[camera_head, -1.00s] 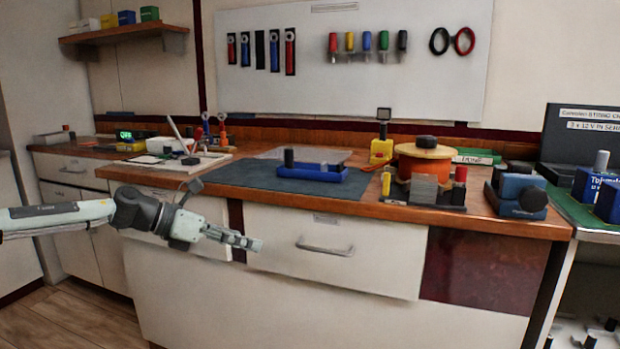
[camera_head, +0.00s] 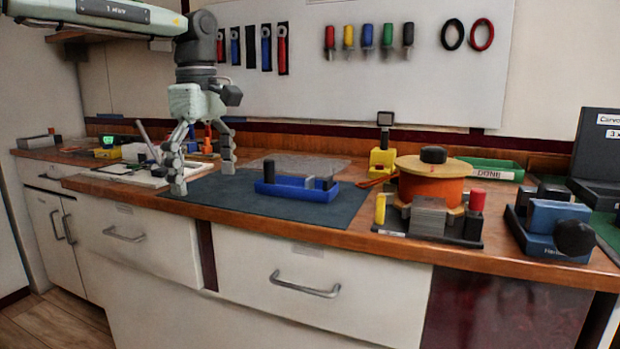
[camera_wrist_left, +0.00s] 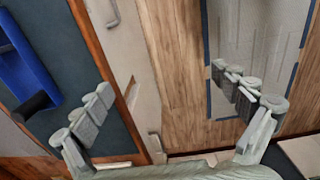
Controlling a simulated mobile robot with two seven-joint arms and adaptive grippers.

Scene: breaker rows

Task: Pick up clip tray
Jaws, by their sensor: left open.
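My left gripper (camera_head: 203,180) points down over the left part of the dark mat, its fingers spread and nothing between them. In the left wrist view its two fingers (camera_wrist_left: 165,85) stand wide apart, with the bench edge and drawer front beyond. A blue tray (camera_head: 298,190) with dark upright posts lies on the mat, to the right of the gripper and apart from it. The blue tray also shows at the upper left of the left wrist view (camera_wrist_left: 28,62). No readable label tells which tray is the clip tray. My right gripper is not in view.
A clear flat panel (camera_head: 300,167) lies behind the blue tray. To the right stand an orange spool (camera_head: 428,183), a black holder with grey blocks (camera_head: 430,215) and a blue device (camera_head: 560,226). The front of the mat (camera_head: 270,218) is bare.

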